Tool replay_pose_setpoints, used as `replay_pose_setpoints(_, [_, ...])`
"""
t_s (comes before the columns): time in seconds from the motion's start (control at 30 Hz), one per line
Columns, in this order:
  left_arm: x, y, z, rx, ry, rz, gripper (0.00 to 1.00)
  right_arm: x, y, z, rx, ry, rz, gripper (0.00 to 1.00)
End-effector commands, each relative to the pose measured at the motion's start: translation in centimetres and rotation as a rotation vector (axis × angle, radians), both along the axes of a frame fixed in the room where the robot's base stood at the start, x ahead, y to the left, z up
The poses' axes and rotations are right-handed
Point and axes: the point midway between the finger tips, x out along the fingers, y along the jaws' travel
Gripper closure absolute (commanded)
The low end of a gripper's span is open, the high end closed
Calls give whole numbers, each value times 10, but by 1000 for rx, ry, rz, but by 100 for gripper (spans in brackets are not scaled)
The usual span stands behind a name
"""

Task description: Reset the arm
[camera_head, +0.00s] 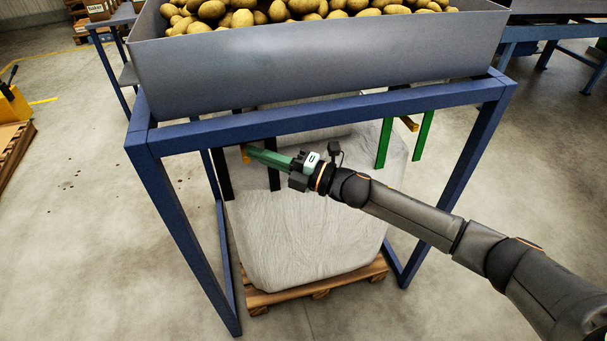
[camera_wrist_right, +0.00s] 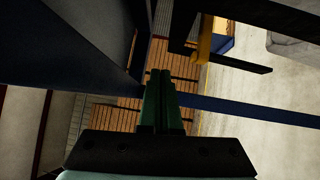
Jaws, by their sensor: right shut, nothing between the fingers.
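My right arm (camera_head: 410,210) comes in from the lower right and reaches under the front of the potato hopper's blue frame. My right gripper (camera_head: 249,151) has green fingers and points left, in front of the upper part of a big white bag. In the right wrist view the two fingers of the gripper (camera_wrist_right: 160,73) lie side by side, shut, with nothing between them. My left gripper is in neither view.
A grey hopper (camera_head: 320,65) full of potatoes (camera_head: 300,12) sits on a blue frame (camera_head: 180,225) above my arm. The white bag (camera_head: 300,240) stands on a wooden pallet (camera_head: 315,287). Green bars (camera_head: 424,135) and dark bars (camera_head: 221,170) hang below the hopper. The floor at left is mostly clear.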

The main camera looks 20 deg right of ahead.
Motion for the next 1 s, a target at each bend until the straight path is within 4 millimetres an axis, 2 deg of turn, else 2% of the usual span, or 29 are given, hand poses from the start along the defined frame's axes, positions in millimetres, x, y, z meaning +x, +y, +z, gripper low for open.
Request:
replay_pose_setpoints(0.03, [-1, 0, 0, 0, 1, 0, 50, -9, -11, -1, -5, 2, -2, 100])
replay_pose_setpoints(0.2, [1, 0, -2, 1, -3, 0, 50, -35, -36, -1, -5, 4, -1, 100])
replay_pose_setpoints(0.43, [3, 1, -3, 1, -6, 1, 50, -56, -57, 1, -4, 3, -1, 100])
replay_pose_setpoints(0.77, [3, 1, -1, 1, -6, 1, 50, -64, -58, -2, 26, 37, -9, 100])
replay_pose_setpoints(0.87, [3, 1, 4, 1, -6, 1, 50, -70, -51, -15, 104, 141, -47, 100])
replay_pose_setpoints(1.0, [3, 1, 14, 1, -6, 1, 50, -86, -44, -49, 290, 394, -154, 100])
